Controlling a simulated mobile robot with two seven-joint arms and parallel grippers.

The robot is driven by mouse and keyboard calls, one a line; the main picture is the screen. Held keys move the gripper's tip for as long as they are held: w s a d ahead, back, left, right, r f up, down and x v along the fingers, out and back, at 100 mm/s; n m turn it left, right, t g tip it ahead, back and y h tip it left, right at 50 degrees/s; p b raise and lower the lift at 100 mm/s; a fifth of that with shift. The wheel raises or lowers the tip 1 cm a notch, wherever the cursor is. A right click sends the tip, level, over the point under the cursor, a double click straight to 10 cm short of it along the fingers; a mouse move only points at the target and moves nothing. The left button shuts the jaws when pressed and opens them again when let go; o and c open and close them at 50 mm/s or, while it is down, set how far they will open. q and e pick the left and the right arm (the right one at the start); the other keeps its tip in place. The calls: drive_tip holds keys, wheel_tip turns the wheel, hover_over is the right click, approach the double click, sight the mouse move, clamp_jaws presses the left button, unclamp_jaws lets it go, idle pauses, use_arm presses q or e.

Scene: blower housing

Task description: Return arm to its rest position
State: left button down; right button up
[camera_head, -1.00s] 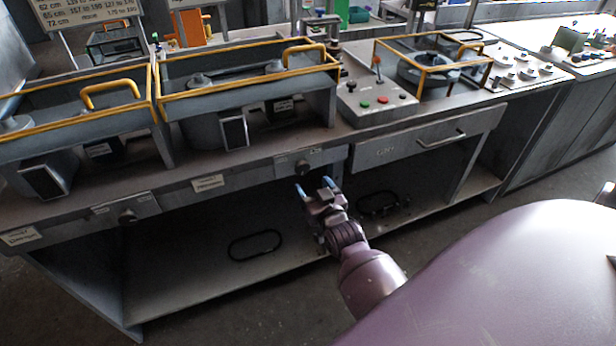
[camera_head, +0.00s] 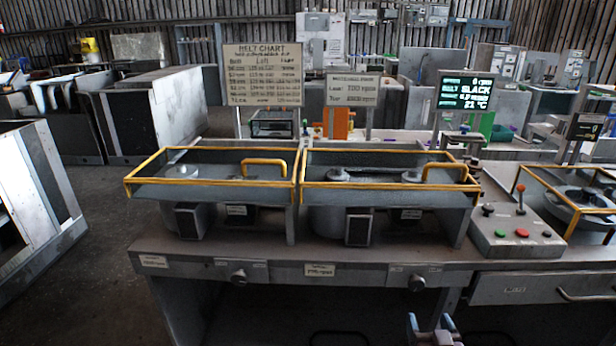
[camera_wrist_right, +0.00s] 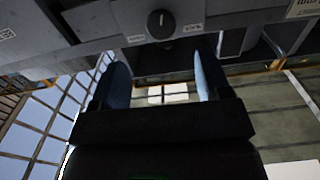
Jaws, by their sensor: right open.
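My right gripper (camera_head: 430,322) shows at the bottom edge of the head view, in front of the bench and below its front panel. Only its fingertips and a little of its body show there. In the right wrist view my right gripper (camera_wrist_right: 162,85) has its two blue fingers apart with nothing between them. A black knob (camera_wrist_right: 160,24) on the bench's front panel is beyond the fingertips; in the head view this knob (camera_head: 416,283) is just above the gripper. The rest of my right arm is out of the head view. My left gripper is not in view.
The bench (camera_head: 200,255) carries two yellow-railed guards (camera_head: 215,180) and a control box (camera_head: 515,235) with buttons and a red-topped lever. A drawer handle (camera_head: 590,295) is at the right. Signs and a screen reading "BELT SLACK" (camera_head: 466,92) stand behind. Open floor (camera_head: 90,230) lies left.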

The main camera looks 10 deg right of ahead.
drive_tip(key=s+a+f+n+g+y, duration=0.2)
drive_tip(key=s+a+f+g, duration=0.1)
drive_tip(key=s, duration=0.7)
drive_tip(key=s+a+f+n+g+y, duration=0.2)
drive_tip(key=s+a+f, duration=0.3)
drive_tip(key=s, duration=0.5)
drive_tip(key=shift+f+g, duration=0.45)
drive_tip(key=shift+g, duration=0.25)
